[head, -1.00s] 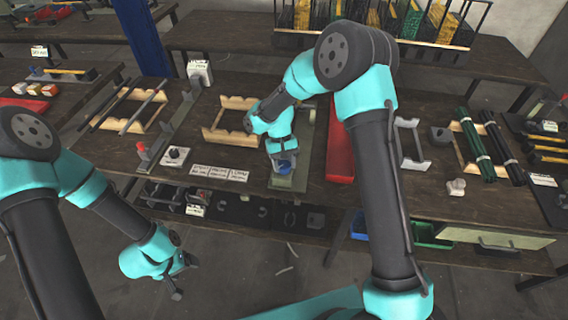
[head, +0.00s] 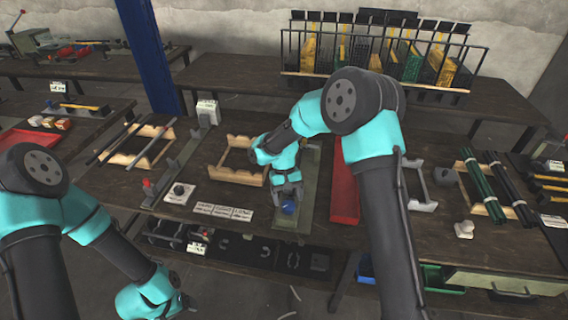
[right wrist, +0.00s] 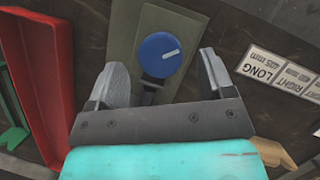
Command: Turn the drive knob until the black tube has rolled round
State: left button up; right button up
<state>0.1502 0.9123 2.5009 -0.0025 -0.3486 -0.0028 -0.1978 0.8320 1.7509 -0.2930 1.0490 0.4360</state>
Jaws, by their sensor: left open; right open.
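The blue drive knob (head: 288,207) sits on a grey-green plate (head: 296,222) near the table's front edge. It also shows in the right wrist view (right wrist: 160,55), round, with a pale pointer line towards the upper right. My right gripper (head: 288,190) is over the knob, open; in the right wrist view its fingers (right wrist: 162,78) stand apart, one on each side, not closed on it. My arm hides much of the plate behind the knob, and I cannot make out a black tube there. My left gripper (head: 185,302) is low at the bottom edge, in front of the table, partly cut off.
A red tray (head: 344,195) lies right of the plate. White label cards (head: 223,211) and a small box with a dial (head: 179,194) are to the left. Wooden racks with dark tubes (head: 124,140) and with green and black tubes (head: 485,188) stand on either side.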

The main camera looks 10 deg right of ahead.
jog(key=v, duration=1.4)
jog(key=shift+w+r, duration=0.25)
jog(key=shift+r, duration=0.05)
